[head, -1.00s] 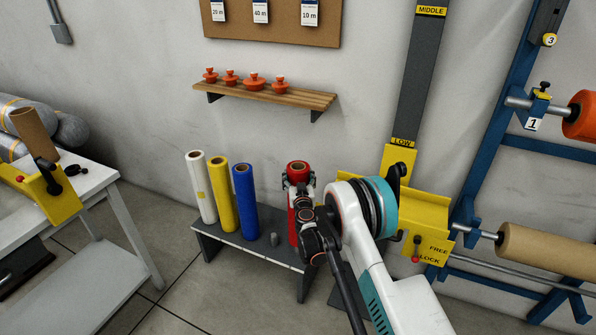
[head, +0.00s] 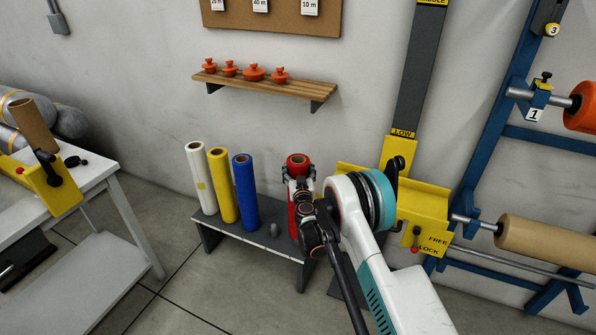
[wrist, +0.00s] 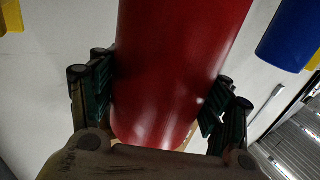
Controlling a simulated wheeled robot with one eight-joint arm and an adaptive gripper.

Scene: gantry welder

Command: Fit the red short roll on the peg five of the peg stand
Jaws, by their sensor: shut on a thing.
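The red short roll (head: 297,162) stands upright at the right end of the peg stand (head: 270,240) in the head view. My gripper (head: 298,182) is shut around its upper part. In the wrist view the red roll (wrist: 178,70) fills the middle, with my gripper's fingers (wrist: 155,98) on both sides of it. A short grey bare peg (head: 274,229) shows on the stand between the blue roll and the red roll. My arm hides the red roll's lower end, so I cannot tell whether it sits on a peg.
White (head: 201,178), yellow (head: 223,186) and blue (head: 246,192) rolls stand upright on the stand's left part. A yellow bracket (head: 424,213) and blue rack (head: 490,125) are at the right. A white table (head: 95,185) is at the left.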

